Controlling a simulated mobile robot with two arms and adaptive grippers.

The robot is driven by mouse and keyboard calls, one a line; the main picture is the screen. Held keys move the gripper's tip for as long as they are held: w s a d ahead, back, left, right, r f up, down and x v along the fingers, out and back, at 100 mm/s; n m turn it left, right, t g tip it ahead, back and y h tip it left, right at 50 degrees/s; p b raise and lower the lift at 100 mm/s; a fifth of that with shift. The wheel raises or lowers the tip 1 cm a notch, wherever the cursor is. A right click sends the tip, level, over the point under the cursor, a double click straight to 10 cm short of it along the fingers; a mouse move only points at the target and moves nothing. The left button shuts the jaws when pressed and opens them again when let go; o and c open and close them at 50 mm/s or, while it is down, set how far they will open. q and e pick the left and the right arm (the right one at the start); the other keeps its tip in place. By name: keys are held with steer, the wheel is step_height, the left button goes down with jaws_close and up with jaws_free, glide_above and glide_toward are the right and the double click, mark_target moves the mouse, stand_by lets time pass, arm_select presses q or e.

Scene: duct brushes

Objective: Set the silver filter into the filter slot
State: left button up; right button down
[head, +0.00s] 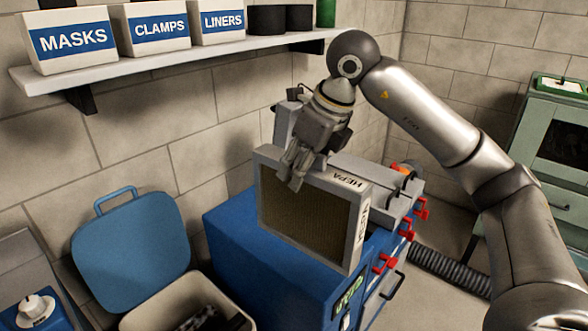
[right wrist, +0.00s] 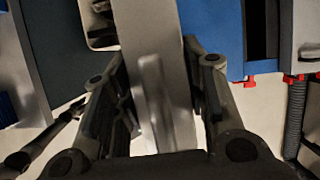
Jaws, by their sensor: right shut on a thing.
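The silver filter (head: 308,217) has a pale metal frame, a brownish mesh face and HEPA lettering on its edges. My right gripper (head: 293,170) is shut on its top edge in the head view. The right wrist view shows the filter's edge (right wrist: 152,35) between the two fingers. The filter is upright over the blue machine (head: 228,240); I cannot tell whether it touches the machine. A dark opening (right wrist: 257,30), perhaps the filter slot, shows beside blue panels in the right wrist view. The slot is not clear in the head view.
The machine has red clamps (head: 384,263) and a ribbed hose (head: 445,270) on its right. An open bin (head: 140,318) with a blue lid (head: 130,245) stands to the left. A wall shelf (head: 180,60) carries labelled boxes. A green cabinet (head: 555,150) is at right.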

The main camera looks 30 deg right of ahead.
mark_target(303, 149)
steer(key=shift+p+v, duration=0.5)
steer(key=shift+v, duration=0.35)
step_height(303, 149, up, 4)
steer(key=p, duration=0.3)
steer(key=shift+w+a+f, duration=0.1)
steer(key=shift+f, duration=0.15)
